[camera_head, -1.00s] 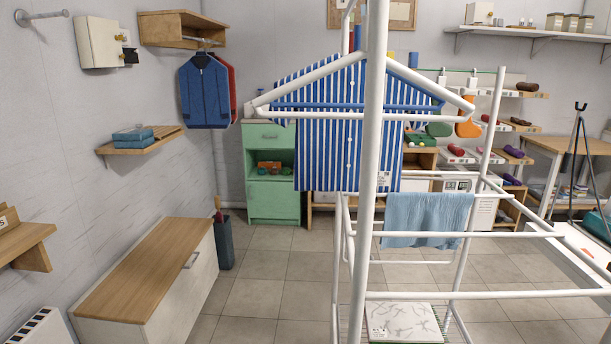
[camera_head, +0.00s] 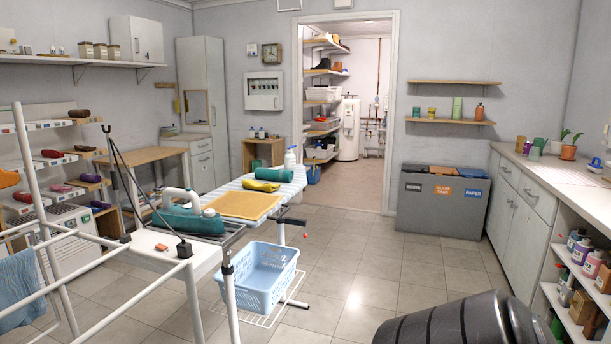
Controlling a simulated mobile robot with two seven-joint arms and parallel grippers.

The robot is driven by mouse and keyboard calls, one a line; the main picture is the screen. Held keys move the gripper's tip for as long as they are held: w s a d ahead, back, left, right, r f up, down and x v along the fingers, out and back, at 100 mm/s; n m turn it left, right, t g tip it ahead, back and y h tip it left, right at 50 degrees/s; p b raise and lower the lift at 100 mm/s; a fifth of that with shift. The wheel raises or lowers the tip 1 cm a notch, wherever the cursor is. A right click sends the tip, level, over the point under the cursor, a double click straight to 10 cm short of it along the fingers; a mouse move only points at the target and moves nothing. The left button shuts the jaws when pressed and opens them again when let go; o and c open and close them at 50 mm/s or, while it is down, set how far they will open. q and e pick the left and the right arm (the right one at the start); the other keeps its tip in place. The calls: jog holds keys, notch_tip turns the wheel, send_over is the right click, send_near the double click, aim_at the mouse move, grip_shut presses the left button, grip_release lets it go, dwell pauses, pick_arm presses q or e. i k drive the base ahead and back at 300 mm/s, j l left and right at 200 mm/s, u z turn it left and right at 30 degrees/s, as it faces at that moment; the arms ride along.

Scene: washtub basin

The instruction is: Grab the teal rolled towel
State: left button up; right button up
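A teal roll (camera_head: 265,174), which looks like the rolled towel, lies at the far end of the ironing board (camera_head: 228,187). It is small in view, so its surface detail is unclear. A yellow-green roll (camera_head: 261,186) lies just in front of it, and a white bottle (camera_head: 290,159) stands to its right. A teal and white iron (camera_head: 192,218) sits at the near end of the board. Neither of my grippers is in view.
A blue basket (camera_head: 260,272) sits on a rack under the board. A white drying rack (camera_head: 45,190) fills the left foreground. A dark ribbed shape (camera_head: 450,325), not clearly identifiable, stands at the lower right. Tiled floor (camera_head: 350,258) is clear right of the board.

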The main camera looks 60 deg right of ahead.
aim_at(277, 174)
jog(key=z, duration=1.9)
jog(key=i+l+u, duration=0.1)
jog(key=u, duration=0.75)
jog(key=i+l+u, duration=0.2)
jog(key=l+u, duration=0.25)
jog(key=i+l+u, duration=0.2)
jog(key=l, duration=0.2)
jog(key=i+l+u, duration=0.15)
jog(key=l, duration=0.45)
jog(key=l+u, duration=0.15)
jog(key=l, duration=0.45)
jog(key=i+l+u, duration=0.15)
jog(key=l, duration=1.4)
jog(key=i+l, duration=0.15)
jog(key=l, duration=0.75)
